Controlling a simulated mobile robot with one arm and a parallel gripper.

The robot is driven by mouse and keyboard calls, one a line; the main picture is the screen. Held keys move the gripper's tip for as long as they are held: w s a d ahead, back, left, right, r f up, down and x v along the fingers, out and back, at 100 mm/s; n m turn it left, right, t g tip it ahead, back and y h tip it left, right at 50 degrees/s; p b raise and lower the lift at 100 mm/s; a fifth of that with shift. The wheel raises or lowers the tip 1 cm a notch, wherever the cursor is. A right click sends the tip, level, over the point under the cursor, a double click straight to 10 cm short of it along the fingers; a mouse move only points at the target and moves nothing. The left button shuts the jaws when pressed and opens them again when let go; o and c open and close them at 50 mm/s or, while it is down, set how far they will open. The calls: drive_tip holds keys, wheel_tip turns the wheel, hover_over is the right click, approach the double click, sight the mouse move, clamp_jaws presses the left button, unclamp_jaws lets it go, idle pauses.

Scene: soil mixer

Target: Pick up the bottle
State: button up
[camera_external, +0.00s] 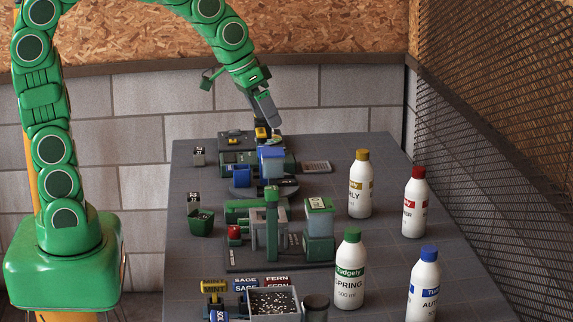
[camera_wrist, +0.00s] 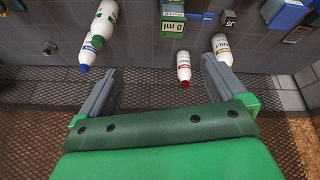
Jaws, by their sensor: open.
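Four white bottles stand upright on the right side of the table: one yellow-capped (camera_external: 359,198), one red-capped (camera_external: 414,218), one green-capped (camera_external: 348,292) and one blue-capped (camera_external: 423,297). The task does not say which bottle. My gripper (camera_external: 268,112) is above the table's far end, left of the bottles and apart from them. In the wrist view my gripper (camera_wrist: 158,66) is open and empty. The red-capped bottle (camera_wrist: 183,65) shows between its fingers, farther off. The yellow-label bottle (camera_wrist: 221,45) is near the right finger, which hides its cap. The blue-capped bottle (camera_wrist: 86,56) is upper left.
A tray of white-specked soil (camera_external: 273,301) is at the front. A mesh wall (camera_external: 490,130) borders the right side. Some tabletop is clear around the bottles.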

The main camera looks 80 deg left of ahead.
drive_tip(key=w+a+n+t+y, duration=0.1)
drive_tip(key=w+a+t+y, duration=0.1)
drive_tip(key=w+a, duration=0.55)
drive_tip(key=w+a+n+t+y, duration=0.15)
drive_tip(key=w+a, duration=0.35)
drive_tip(key=w, duration=0.5)
drive_tip(key=n+t+y, duration=0.2)
drive_tip(key=t+y, duration=0.1)
drive_tip(key=y, duration=0.1)
hover_over(354, 173)
drive_tip(key=f, duration=0.2)
drive_tip(key=shift+y, duration=0.25)
wheel_tip(354, 173, down, 24)
drive_tip(key=shift+w+f, duration=0.1)
drive_tip(key=shift+f, duration=0.15)
drive_tip(key=shift+w+a+f, duration=0.1)
drive_tip(key=shift+f, duration=0.05)
drive_tip(key=shift+x, duration=2.4)
drive_tip(key=c, duration=1.5)
